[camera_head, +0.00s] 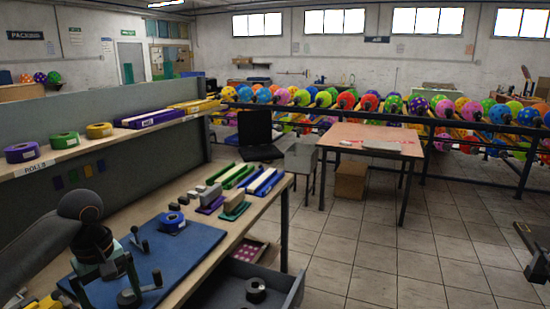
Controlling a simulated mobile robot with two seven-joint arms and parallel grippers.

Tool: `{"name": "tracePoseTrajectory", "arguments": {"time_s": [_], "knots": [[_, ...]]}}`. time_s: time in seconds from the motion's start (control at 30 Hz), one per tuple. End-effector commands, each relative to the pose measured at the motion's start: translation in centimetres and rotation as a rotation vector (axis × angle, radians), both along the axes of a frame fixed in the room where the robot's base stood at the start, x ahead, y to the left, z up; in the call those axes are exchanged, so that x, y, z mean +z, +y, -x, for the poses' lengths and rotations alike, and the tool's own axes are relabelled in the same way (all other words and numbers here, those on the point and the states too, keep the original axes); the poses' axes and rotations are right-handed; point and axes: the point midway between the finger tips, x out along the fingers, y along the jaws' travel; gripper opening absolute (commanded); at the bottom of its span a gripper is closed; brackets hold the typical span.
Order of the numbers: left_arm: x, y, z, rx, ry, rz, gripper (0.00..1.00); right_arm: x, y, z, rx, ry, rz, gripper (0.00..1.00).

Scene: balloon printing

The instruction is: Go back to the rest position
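My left arm comes in from the left, and my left gripper (108,290) points down over the blue mat (190,252) at the front of the workbench. Its two dark fingers look spread apart, with nothing visible held between them. Small dark crank-like parts (140,240) are beside the gripper. My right gripper is not in view.
Stamps and coloured trays (236,205) stand farther back. A shelf (110,146) with tape rolls runs along the left. An open drawer (285,292) juts out right.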

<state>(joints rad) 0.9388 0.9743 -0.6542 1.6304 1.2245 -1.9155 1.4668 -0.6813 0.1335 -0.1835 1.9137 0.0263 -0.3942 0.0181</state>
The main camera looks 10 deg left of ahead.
Motion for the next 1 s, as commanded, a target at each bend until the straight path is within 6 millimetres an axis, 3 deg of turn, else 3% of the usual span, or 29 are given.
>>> {"name": "tracePoseTrajectory", "arguments": {"time_s": [0.03,0.27,0.47,0.7,0.83,1.0], "knots": [[-2.3,-1.4,-0.2,-0.057,-0.004,0.012,1.0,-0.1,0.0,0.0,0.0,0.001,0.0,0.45],[-10.1,-6.6,-1.5,-0.301,-0.126,0.059,1.0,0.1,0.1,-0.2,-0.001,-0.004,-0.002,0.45],[-17.9,-12.6,-0.6,-0.548,-0.293,0.108,1.0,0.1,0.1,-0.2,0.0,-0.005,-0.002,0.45],[-24.8,-18.6,3.4,-0.783,-0.53,0.095,1.0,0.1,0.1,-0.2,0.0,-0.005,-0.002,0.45],[-27.2,-20.4,6.6,-0.877,-0.646,0.035,1.0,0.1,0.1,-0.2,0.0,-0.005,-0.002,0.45],[-29.0,-21.2,11.3,-0.988,-0.753,-0.104,1.0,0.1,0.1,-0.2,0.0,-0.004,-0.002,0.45]]}}
